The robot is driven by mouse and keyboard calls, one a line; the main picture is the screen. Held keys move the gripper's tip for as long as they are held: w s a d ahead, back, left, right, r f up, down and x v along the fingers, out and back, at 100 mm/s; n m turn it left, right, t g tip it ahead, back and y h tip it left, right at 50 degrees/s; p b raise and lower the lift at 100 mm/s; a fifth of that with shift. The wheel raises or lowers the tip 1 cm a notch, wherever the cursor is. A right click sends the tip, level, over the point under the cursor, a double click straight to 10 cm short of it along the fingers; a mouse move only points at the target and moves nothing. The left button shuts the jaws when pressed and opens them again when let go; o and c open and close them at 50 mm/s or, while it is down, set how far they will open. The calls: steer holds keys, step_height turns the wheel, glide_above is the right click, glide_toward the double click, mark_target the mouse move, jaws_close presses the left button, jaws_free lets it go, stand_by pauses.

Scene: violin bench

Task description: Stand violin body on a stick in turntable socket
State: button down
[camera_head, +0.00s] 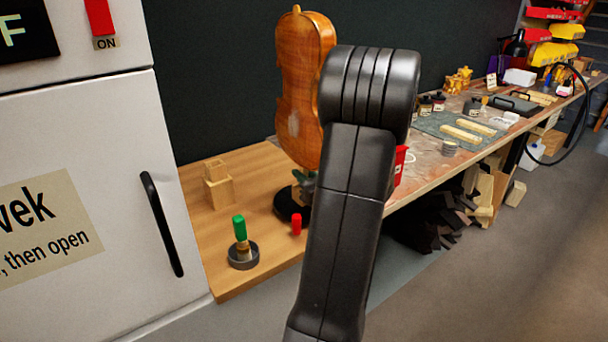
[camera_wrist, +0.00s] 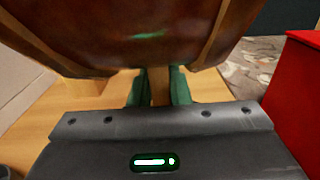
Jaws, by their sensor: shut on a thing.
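The orange-brown violin body (camera_head: 300,85) stands upright above the wooden bench end, partly behind my arm. Its lower end fills the top of the wrist view (camera_wrist: 130,40). My gripper (camera_wrist: 160,76) is shut on the stick (camera_wrist: 160,92) just below the body, with a green finger on each side. The black round turntable (camera_head: 288,206) is on the bench, under the body and stick in the head view. The socket and the stick's lower end are hidden, so I cannot tell whether the stick is seated.
A light wooden block (camera_head: 218,188) stands at the bench's left. A green-topped tool (camera_head: 240,232) stands in a dark round holder (camera_head: 243,261) near the front, with a small red piece (camera_head: 297,225) beside the turntable. A white cabinet (camera_head: 95,130) borders the left. A red container (camera_wrist: 296,90) is close right.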

stand_by(0.4)
steer(key=c, duration=1.3)
jaws_free()
steer(key=v, duration=1.4)
steer(key=shift+r+p, duration=0.1)
steer(key=shift+p, duration=0.2)
steer(key=x, duration=1.4)
steer(key=shift+a, duration=0.1)
steer(key=shift+r, duration=0.3)
